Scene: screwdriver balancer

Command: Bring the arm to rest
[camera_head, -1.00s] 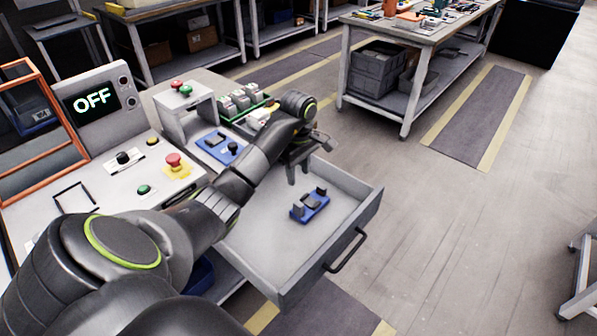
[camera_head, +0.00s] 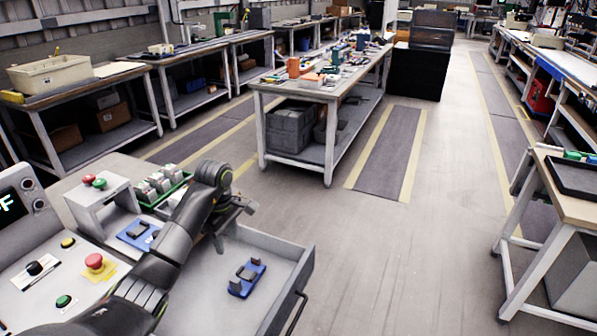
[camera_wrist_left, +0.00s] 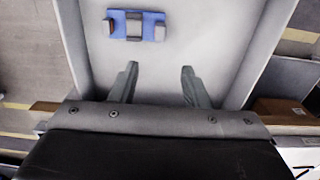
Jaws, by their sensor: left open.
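My left arm (camera_head: 160,265) reaches in from the lower left of the head view. Its gripper (camera_head: 219,243) hangs over the open grey drawer (camera_head: 292,272). In the left wrist view the two fingers of this gripper (camera_wrist_left: 158,85) stand apart with nothing between them. A blue fixture with grey blocks (camera_head: 247,278) lies in the drawer, apart from the fingers; it also shows in the left wrist view (camera_wrist_left: 136,25). My right gripper is in neither view.
The control panel with a red button (camera_head: 94,261) is at the left. A second blue fixture (camera_head: 137,235) and a green tray (camera_head: 165,190) of parts stand behind the arm. A long workbench (camera_head: 322,92) is further back. The floor (camera_head: 390,250) right of the drawer is clear.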

